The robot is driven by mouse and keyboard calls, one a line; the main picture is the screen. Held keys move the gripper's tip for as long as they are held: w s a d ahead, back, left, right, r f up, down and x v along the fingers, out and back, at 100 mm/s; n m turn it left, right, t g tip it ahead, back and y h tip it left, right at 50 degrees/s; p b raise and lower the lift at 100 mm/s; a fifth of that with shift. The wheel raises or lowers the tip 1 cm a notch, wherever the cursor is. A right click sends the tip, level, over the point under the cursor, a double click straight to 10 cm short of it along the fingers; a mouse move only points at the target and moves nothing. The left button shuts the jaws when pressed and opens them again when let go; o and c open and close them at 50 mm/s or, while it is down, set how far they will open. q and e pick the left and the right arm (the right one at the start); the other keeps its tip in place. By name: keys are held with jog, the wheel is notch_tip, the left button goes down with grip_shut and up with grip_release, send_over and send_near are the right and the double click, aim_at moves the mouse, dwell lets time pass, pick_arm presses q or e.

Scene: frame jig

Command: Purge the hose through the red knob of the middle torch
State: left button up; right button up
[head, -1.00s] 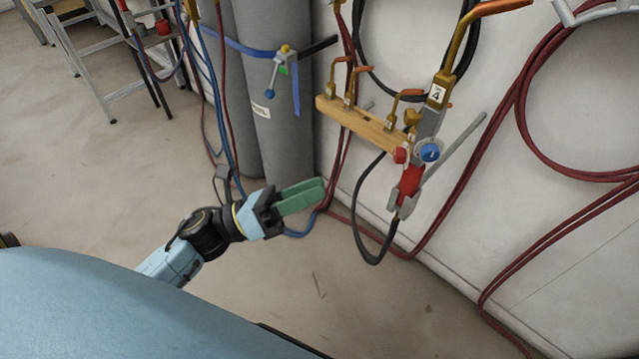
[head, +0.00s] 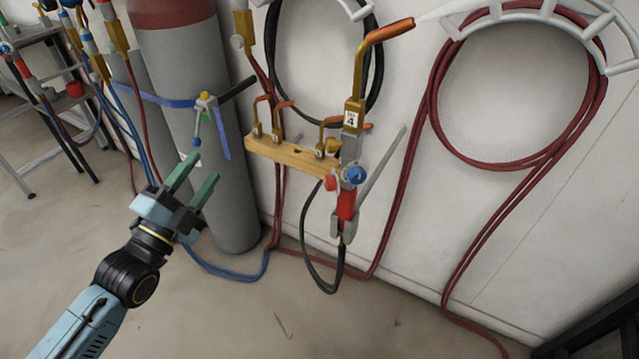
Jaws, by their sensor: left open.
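A torch (head: 345,203) with a red grip, a brass neck tagged 4 and a copper tip hangs upright in a grey holder by the wall. Its red knob (head: 331,182) sits on the left side and its blue knob (head: 357,174) on the right. A black hose (head: 309,257) loops from below it. I cannot tell from this view alone whether it is the middle torch. My left gripper (head: 203,168) is open, with two green fingers apart and nothing between them. It is left of the torch, in front of the grey cylinder, well clear of the red knob. My right gripper is not in view.
A wooden rack (head: 285,153) with several brass nozzles is just left of the torch. A grey gas cylinder (head: 226,205) with a blue strap stands behind my gripper. Coiled red hoses (head: 432,105) hang on the right. A metal stand (head: 20,150) is at far left.

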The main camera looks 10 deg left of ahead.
pick_arm(q)
jog(key=n, duration=0.2)
jog(key=n+g+h, duration=0.5)
jog(key=g+h, duration=0.4)
jog(key=g, duration=0.2)
send_near(326, 184)
jog(key=p+x, duration=0.2)
jog(key=x, duration=0.5)
jog(key=shift+w+d+r+p, duration=0.1)
jog(key=shift+w+p, duration=0.05)
jog(key=shift+p, duration=0.25)
jog(key=shift+x, duration=0.9)
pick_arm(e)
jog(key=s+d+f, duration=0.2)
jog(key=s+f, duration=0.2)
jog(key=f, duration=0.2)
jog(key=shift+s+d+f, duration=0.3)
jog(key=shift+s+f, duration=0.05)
